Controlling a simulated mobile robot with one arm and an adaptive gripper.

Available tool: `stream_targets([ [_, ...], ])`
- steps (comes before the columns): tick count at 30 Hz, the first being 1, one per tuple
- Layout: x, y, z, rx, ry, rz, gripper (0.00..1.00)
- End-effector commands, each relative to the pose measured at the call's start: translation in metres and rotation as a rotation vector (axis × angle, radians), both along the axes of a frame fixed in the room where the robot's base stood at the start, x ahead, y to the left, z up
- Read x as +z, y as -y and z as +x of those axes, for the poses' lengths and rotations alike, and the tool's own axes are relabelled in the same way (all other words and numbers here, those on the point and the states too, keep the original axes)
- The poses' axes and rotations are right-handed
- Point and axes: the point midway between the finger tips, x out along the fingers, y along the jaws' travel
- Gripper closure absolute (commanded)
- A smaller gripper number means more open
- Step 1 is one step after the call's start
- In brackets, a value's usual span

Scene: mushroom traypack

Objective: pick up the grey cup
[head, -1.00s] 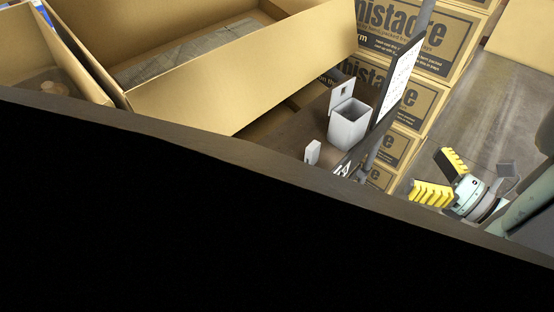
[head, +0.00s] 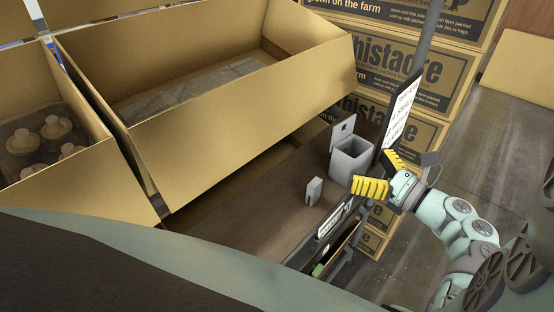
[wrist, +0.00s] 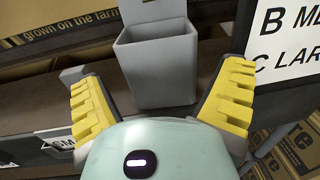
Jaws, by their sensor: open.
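The grey cup (head: 351,160) is a square, open-topped container with a taller back plate. It stands upright on the brown shelf near its right end. In the wrist view the grey cup (wrist: 158,68) is straight ahead, between and beyond my fingers. My gripper (head: 380,174) has yellow ridged fingers, spread open and empty, at the front right of the cup. In the wrist view my gripper (wrist: 165,100) has one finger on each side of the cup's lower part. I cannot tell whether either finger touches it.
A small grey block (head: 314,190) stands left of the cup on the shelf (head: 262,200). A white sign (head: 399,112) on a post is close on the right. A large cardboard box (head: 240,120) is at left. Stacked cartons (head: 400,60) stand behind.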

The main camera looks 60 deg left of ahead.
Motion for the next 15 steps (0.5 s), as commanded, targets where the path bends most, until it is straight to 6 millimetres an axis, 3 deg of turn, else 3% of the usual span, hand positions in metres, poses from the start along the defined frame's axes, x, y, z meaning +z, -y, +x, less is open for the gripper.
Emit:
stream_targets([
  [4,0.0002,-0.0144,-0.0039,0.008,0.0,0.001,0.07],
  [12,0.0002,-0.0161,-0.0038,0.006,-0.001,0.0,0.07],
  [15,0.0002,-0.016,-0.0037,0.005,-0.001,0.0,0.16],
])
